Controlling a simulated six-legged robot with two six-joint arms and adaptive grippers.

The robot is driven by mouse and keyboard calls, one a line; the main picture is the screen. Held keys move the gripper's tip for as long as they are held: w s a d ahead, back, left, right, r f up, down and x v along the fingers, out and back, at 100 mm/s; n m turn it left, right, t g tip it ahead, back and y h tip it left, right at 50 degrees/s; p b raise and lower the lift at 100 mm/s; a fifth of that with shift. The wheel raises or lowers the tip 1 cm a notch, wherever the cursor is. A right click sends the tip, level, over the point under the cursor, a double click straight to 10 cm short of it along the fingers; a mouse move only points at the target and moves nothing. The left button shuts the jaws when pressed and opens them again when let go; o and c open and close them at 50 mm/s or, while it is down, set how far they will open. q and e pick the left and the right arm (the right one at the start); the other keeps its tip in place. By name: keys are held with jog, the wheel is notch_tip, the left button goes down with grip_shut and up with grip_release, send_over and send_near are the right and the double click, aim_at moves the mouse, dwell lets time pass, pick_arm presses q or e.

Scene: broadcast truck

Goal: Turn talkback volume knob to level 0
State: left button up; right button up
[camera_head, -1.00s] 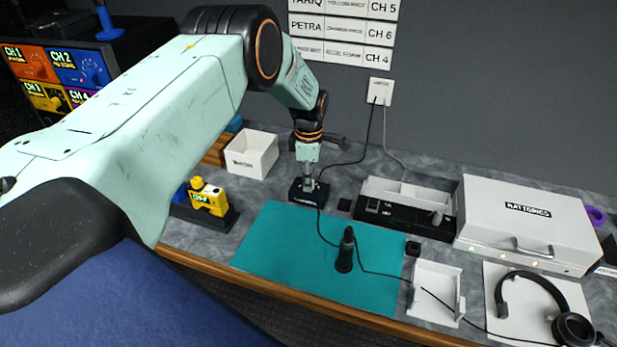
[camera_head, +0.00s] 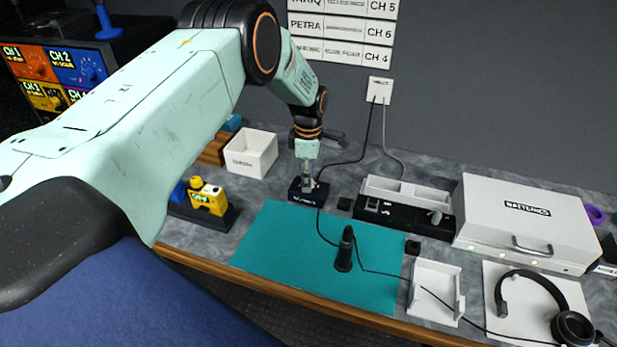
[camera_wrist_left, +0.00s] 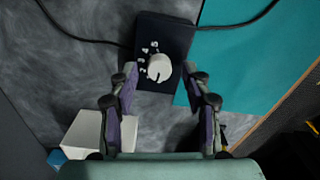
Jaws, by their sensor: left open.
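The talkback box is a small dark box (camera_head: 298,196) at the back edge of the teal mat, with a cable at its side. In the left wrist view it shows from above with a round white knob (camera_wrist_left: 159,69) and small white marks around the knob's left and upper side. A dark pointer line shows on the knob; the level it marks is too small to read. My left gripper (camera_head: 307,187) points down over the box. In the left wrist view its open fingers (camera_wrist_left: 162,84) lie either side of the knob's line, with no contact visible. My right gripper is out of view.
A white bin (camera_head: 251,155) and a yellow device (camera_head: 208,200) stand left of the box. The teal mat (camera_head: 290,255) holds an upright black object (camera_head: 345,250). A dark console (camera_head: 405,216), white case (camera_head: 530,222) and headset (camera_head: 540,280) lie to the right.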

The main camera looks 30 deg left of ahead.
pick_arm(q)
notch_tip(320, 180, up, 11)
jog(key=shift+r, duration=0.15)
dwell(0.4)
